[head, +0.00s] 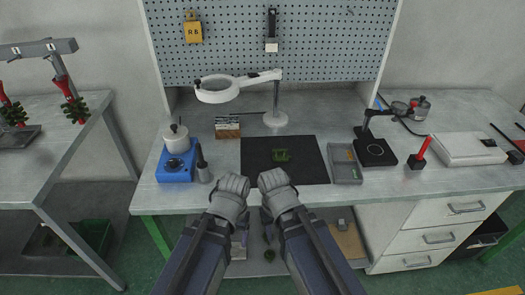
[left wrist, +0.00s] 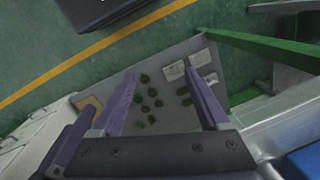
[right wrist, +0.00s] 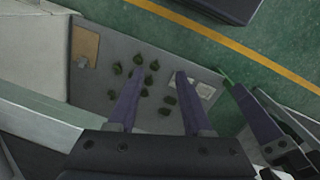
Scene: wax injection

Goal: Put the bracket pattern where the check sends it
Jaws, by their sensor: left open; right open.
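My right gripper (right wrist: 158,78) is also open and empty. Both hang in front of the bench edge, pointing down, apart from the pattern. In the head view my arms mostly hide the fingers. A grey tray (head: 346,174) with small green and yellowish contents sits right of the mat.
A magnifier lamp (head: 217,96) stands behind the mat. A blue wax pot (head: 175,166) is at left, a black plate stand (head: 375,152) at right. Below, a shelf (left wrist: 190,121) holds several dark green pieces. A side table (head: 47,150) stands left.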

